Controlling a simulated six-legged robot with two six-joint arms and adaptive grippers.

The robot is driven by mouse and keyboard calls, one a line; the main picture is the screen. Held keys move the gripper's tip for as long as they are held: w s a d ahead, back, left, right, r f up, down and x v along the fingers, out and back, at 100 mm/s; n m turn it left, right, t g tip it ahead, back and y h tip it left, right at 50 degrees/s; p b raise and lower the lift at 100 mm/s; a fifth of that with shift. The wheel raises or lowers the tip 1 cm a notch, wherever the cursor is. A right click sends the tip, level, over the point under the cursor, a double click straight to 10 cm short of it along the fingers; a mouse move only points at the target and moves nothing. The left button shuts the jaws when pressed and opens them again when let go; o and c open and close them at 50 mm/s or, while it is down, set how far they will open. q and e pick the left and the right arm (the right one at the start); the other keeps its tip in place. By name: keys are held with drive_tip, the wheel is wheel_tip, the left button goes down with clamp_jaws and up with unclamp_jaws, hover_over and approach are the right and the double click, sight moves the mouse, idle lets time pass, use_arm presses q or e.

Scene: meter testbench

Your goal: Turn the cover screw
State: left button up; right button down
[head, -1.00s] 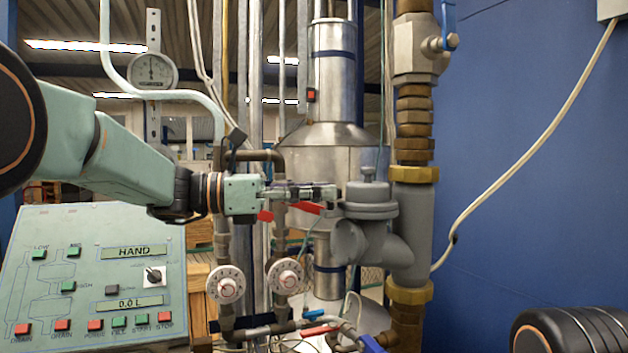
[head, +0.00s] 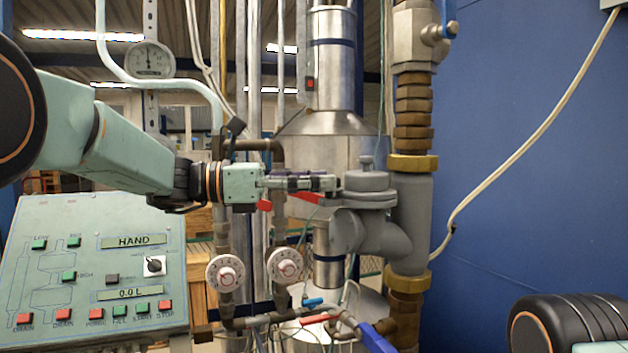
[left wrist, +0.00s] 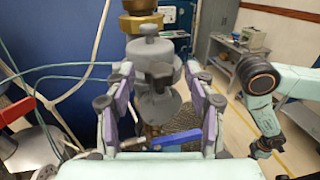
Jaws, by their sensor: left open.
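The grey meter body (head: 370,225) stands at the right of centre in the head view, with a round lid (head: 367,182) and a short post on top (head: 366,161). In the left wrist view, a dark wing-shaped knob (left wrist: 158,74), perhaps the cover screw, sits on the near side of the grey meter (left wrist: 150,48). My left gripper (head: 334,183) comes in level from the left, its tips close to the lid. It is open and empty; the knob shows between its spread fingers (left wrist: 166,83). I cannot tell whether anything touches.
A control panel (head: 90,265) stands at lower left. Two white dials (head: 225,273) and pipes stand below my left arm. A blue-handled valve (head: 375,340) is below the meter. A blue wall (head: 530,180) lies right. My right arm shows in the left wrist view.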

use_arm(q)
drive_tip(key=s+a, duration=0.2)
drive_tip(key=a, duration=0.9)
drive_tip(key=shift+a, duration=0.35)
drive_tip(key=shift+a, duration=0.1)
drive_tip(key=shift+s, duration=0.15)
